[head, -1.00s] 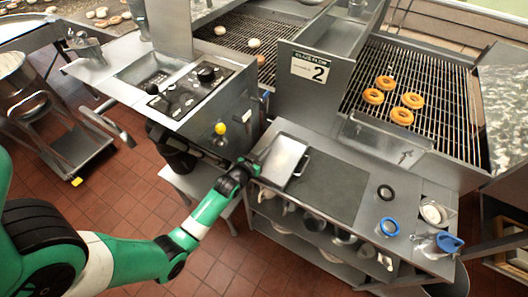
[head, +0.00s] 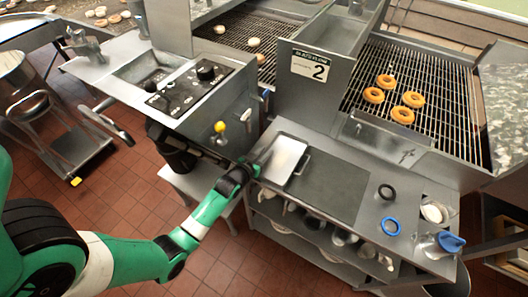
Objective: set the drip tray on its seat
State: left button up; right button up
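The drip tray (head: 285,157) is a shallow, shiny metal tray with a handle on its right side. It lies at the left end of the steel counter, beside a dark grey flat panel. My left gripper (head: 255,166) is at the tray's left edge, touching or nearly touching it. Its fingers are small and partly hidden, so I cannot tell whether they are closed on the tray. The tray's seat cannot be made out for certain. My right gripper is out of view.
The dark panel (head: 330,185) is bare. A black ring (head: 387,192), a blue ring (head: 390,226) and a blue-topped container (head: 449,242) are at the counter's right. Cups stand on the shelf below.

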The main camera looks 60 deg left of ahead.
pick_arm(q)
jog(key=shift+o, duration=0.4)
jog(key=shift+f, duration=0.1)
jog(key=shift+s, duration=0.1)
jog(key=shift+s+d+r, duration=0.2)
jog(key=shift+r, duration=0.05)
jog(key=p+v, duration=0.4)
jog(key=v, duration=0.6)
jog(key=shift+s, duration=0.1)
jog(key=shift+s+d+r, duration=0.1)
jog(key=shift+s+d, duration=0.1)
jog(key=shift+s, duration=0.1)
